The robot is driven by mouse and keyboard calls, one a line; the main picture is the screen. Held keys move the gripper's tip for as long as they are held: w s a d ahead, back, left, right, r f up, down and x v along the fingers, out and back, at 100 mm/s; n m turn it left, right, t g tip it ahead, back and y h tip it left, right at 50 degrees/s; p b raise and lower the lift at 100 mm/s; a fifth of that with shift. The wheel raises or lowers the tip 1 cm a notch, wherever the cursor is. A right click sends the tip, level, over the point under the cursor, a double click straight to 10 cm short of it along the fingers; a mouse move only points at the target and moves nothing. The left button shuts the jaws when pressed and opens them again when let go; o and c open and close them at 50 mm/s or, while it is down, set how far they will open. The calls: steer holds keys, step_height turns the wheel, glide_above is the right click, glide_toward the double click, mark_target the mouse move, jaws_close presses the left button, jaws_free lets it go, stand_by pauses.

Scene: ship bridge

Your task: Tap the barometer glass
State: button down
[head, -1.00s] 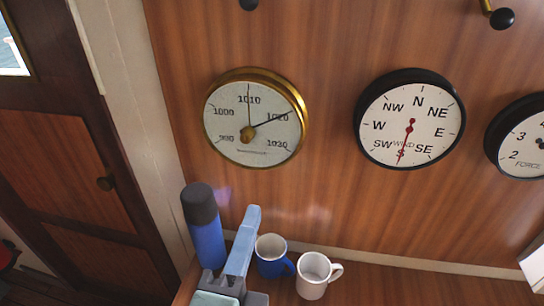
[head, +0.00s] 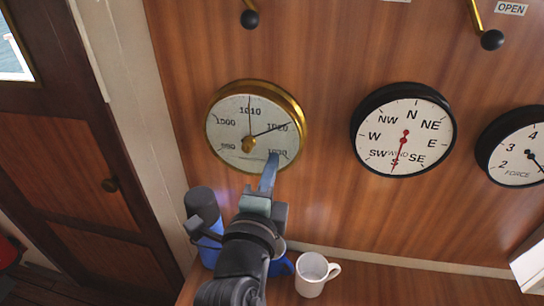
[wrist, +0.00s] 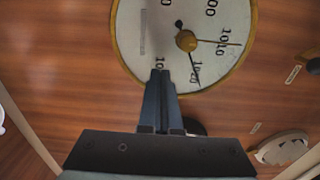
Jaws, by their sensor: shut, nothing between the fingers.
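The barometer (head: 234,108) is a round brass-rimmed dial with a white face on the wooden wall. Its dark needle points near 1020 and a thinner hand points to 1010. My gripper (head: 272,158) is shut and empty, with its tips over the lower right of the dial, near the 1030 mark. In the wrist view the shut fingers (wrist: 161,74) overlap the rim and face of the barometer (wrist: 215,42). I cannot tell whether the tips touch the glass.
A black-rimmed wind dial (head: 385,105) and a force dial (head: 512,150) hang to the right. Below stand a blue flask (head: 203,206), a blue mug (head: 282,267) partly hidden by my arm, and a white mug (head: 311,279). Black-knobbed levers (head: 250,19) hang above.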

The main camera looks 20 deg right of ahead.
steer(key=shift+w+d+f, duration=0.1)
steer(key=shift+w+d, duration=0.05)
steer(key=shift+w, duration=0.05)
stand_by(0.3)
